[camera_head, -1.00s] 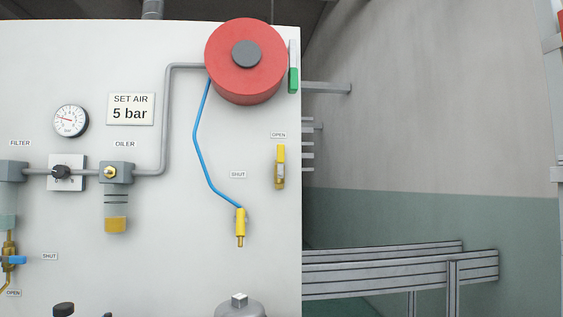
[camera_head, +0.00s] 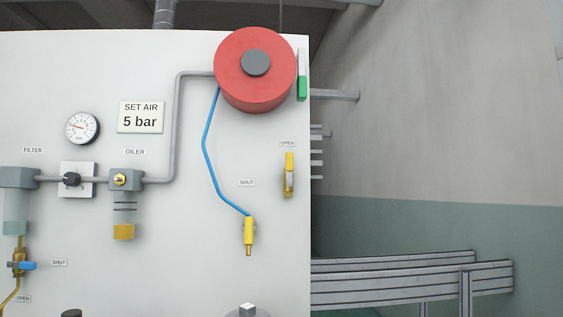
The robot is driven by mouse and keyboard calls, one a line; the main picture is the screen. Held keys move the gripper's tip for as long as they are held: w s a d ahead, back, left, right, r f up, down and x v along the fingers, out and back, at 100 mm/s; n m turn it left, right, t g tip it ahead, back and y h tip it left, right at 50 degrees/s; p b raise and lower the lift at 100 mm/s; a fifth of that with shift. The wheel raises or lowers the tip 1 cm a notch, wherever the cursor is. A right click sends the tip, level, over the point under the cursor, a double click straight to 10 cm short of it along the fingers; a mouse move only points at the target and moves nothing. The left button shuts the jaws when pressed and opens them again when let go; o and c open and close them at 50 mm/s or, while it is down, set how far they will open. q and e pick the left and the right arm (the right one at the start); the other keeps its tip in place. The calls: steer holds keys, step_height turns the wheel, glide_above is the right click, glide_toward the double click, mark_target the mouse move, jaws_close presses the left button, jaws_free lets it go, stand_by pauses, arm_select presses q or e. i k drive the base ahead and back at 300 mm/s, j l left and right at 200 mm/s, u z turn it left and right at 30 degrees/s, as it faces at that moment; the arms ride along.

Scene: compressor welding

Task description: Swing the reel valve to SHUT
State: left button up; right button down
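The reel valve (camera_head: 289,175) is on the right part of the white panel, below the red hose reel (camera_head: 252,92). Its yellow lever stands upright, pointing up at the OPEN label (camera_head: 288,143). The SHUT label (camera_head: 247,183) is to the left of the valve, slightly lower. A blue hose (camera_head: 206,150) runs down from the reel to a yellow end fitting (camera_head: 249,231), below the SHUT label. Neither of my grippers is in view.
A pressure gauge (camera_head: 83,128), a SET AIR 5 bar sign (camera_head: 141,117), a filter (camera_head: 16,205) and an oiler (camera_head: 125,205) are on the panel's left part. A blue-handled valve (camera_head: 21,265) is at lower left. Metal rails (camera_head: 410,285) stand right of the panel.

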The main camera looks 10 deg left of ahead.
mark_target(290, 155)
steer(key=i+l+u, duration=0.65)
steer(key=u, duration=0.15)
steer(key=i+l+u, duration=0.25)
steer(key=l+u, duration=0.15)
